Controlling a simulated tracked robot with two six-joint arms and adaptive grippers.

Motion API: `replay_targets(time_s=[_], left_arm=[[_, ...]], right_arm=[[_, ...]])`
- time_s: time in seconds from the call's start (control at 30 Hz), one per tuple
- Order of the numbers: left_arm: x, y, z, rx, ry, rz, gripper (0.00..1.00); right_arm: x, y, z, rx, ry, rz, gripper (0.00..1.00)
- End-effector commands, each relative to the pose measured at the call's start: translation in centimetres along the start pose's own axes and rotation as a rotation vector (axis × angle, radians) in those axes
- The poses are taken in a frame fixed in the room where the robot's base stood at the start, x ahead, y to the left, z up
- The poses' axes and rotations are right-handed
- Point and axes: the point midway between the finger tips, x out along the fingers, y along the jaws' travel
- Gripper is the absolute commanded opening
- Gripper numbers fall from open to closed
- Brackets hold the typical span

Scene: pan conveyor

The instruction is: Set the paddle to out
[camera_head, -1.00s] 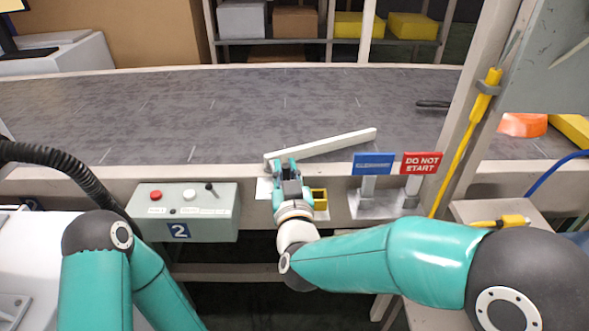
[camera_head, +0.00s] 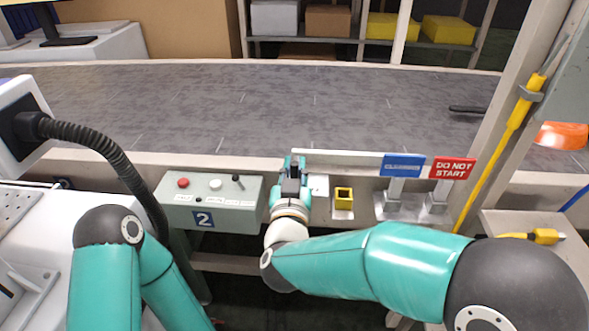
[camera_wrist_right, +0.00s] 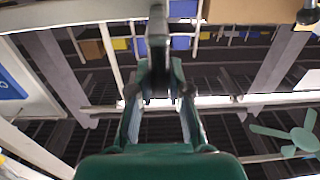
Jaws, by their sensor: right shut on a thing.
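The paddle (camera_head: 340,157) is a long pale bar. In the head view it runs right from my right gripper, nearly parallel to the conveyor's near edge, and its far end passes behind a blue sign. My right gripper (camera_head: 294,165) is shut on the paddle's left end; the exact grip is partly hidden by the gripper itself. The right wrist view shows the fingers (camera_wrist_right: 158,90) close together around a dark upright piece. My left arm shows at lower left, but its gripper is out of view.
The grey conveyor belt (camera_head: 220,100) looks empty near the paddle. A control box (camera_head: 210,203) marked 2 stands left of my right gripper. A yellow square socket (camera_head: 343,198), the blue sign (camera_head: 403,165) and a red DO NOT START sign (camera_head: 453,168) stand to the right.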

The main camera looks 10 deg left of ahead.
Motion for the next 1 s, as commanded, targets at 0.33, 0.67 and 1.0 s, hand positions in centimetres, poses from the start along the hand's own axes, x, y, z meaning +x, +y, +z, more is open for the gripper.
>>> replay_targets(time_s=[0.33, 0.67, 1.0], left_arm=[[0.0, 0.0, 0.0, 0.0, 0.0, 0.0, 0.0], [0.0, 0.0, 0.0, 0.0, 0.0, 0.0, 0.0], [-0.1, 0.0, 0.0, 0.0, 0.0, 0.0, 0.0]], right_arm=[[-0.1, -0.5, 0.0, -0.003, -0.001, -0.013, 0.35], [-0.1, -0.1, 0.0, -0.001, -0.001, -0.003, 0.43], [-3.6, -0.1, 0.0, -0.003, 0.0, -0.006, 0.43]])
